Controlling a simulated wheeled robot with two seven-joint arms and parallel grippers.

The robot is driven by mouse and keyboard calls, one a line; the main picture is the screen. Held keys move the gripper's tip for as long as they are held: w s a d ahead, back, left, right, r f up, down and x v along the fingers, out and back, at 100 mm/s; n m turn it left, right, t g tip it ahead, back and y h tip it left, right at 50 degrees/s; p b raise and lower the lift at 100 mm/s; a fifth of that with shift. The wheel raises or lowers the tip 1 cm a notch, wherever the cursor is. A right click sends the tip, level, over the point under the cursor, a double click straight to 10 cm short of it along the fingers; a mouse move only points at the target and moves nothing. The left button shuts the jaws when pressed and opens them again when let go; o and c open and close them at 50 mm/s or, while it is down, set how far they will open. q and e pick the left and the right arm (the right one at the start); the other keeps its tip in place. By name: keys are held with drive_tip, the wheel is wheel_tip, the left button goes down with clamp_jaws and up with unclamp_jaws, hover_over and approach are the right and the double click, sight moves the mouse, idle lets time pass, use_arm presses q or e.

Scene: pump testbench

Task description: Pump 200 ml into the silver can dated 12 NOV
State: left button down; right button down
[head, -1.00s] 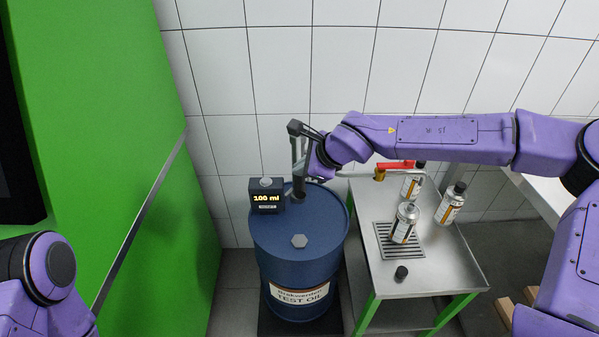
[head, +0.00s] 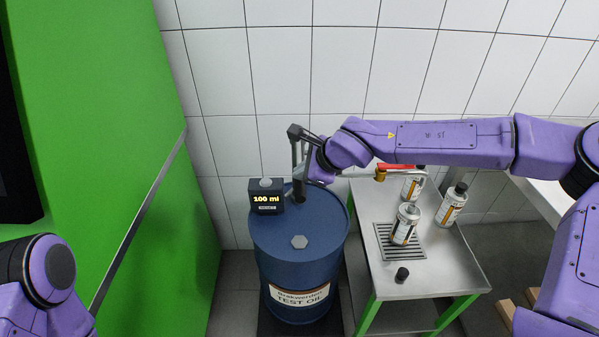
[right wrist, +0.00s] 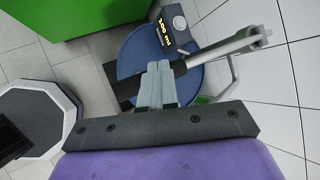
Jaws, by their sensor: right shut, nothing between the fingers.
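The blue oil drum (head: 275,235) carries a hand pump whose lever has a dark grip (head: 302,165); the silver lever bar (right wrist: 235,43) shows in the right wrist view. The drum's counter (head: 266,199) reads 100 ml. My right gripper (right wrist: 157,70) is shut and empty, with its fingers at the dark grip; I cannot tell whether they touch it. A silver can (head: 405,225) stands without a cap on the grate, near the spout. Two more silver cans, one behind (head: 411,186) and one capped at right (head: 452,205), stand on the table. Their dates are unreadable. My left gripper is out of view.
The steel table (head: 440,275) has a drain grate (head: 388,250). A loose black cap (head: 402,275) is at its front.

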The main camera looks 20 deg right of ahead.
sight(302, 193)
drive_tip(key=shift+s+a+f+b, duration=0.1)
drive_tip(key=shift+s+f+b, duration=0.1)
drive_tip(key=shift+f+b, duration=1.1)
drive_tip(key=shift+s+f+b, duration=0.2)
drive_tip(key=shift+f+b, duration=0.5)
drive_tip(key=shift+f, duration=1.2)
idle(2.1)
drive_tip(key=shift+r, duration=0.1)
idle(0.5)
drive_tip(key=shift+w+r+p, duration=0.2)
drive_tip(key=shift+r+p, duration=1.5)
drive_tip(key=shift+p, duration=0.25)
drive_tip(key=shift+w+r+p, duration=0.15)
drive_tip(key=shift+r+p, duration=1.5)
drive_tip(key=shift+p, duration=0.35)
drive_tip(key=shift+w+r+p, duration=0.2)
drive_tip(key=shift+r+p, duration=1.5)
drive_tip(key=shift+p, duration=0.25)
